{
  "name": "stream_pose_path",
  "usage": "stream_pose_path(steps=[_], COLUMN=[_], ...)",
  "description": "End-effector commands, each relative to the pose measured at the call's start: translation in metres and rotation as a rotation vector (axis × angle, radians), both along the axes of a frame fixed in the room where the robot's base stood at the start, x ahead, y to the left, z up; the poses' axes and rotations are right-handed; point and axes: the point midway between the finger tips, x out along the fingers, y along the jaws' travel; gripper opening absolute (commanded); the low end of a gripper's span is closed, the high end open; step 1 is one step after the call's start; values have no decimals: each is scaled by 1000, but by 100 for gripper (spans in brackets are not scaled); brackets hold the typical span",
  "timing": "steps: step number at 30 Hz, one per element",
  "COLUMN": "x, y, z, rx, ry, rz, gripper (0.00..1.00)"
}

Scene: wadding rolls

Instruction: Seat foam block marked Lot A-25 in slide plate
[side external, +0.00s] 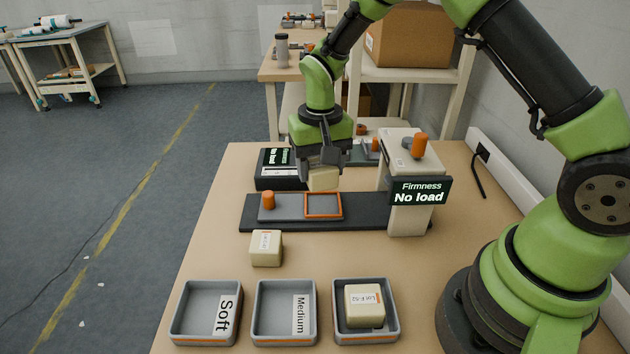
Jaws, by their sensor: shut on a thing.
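My gripper (324,170) is shut on a cream foam block (323,180). It holds the block above the far edge of the slide plate, over the orange-framed square. No label shows on the held block from this side. The slide plate (284,207) is grey, with an orange knob at its left and an orange square frame (323,205) at its right. It lies on a dark rail that runs to the firmness tester (408,219), whose display reads "Firmness No load". The frame looks empty.
Another foam block (266,249), its label too small to read, sits on the table before the rail. Trays marked Soft (198,286) and Medium (283,287) are empty. A third tray (366,337) holds a block labelled Lot F-52 (365,313).

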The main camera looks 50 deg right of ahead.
Motion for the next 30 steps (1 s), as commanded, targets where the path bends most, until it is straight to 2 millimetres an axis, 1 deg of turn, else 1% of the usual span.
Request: stream_pose_path(steps=[1, 3, 7, 11, 21, 25, 30], x=[3, 6, 8, 8, 8, 8, 9], y=[-7, -13, -18, -19, -19, -18, -18], z=[-1, -1, -3, -9, -39, -46, -50], rx=[0, 0, -1, 0, 0, 0, 0], ry=[0, 0, 0, 2, 3, 1, 0], rz=[-82, -173, -262, -278, -273, -273, -273], gripper=[32, 32, 32, 32, 32, 32, 32])
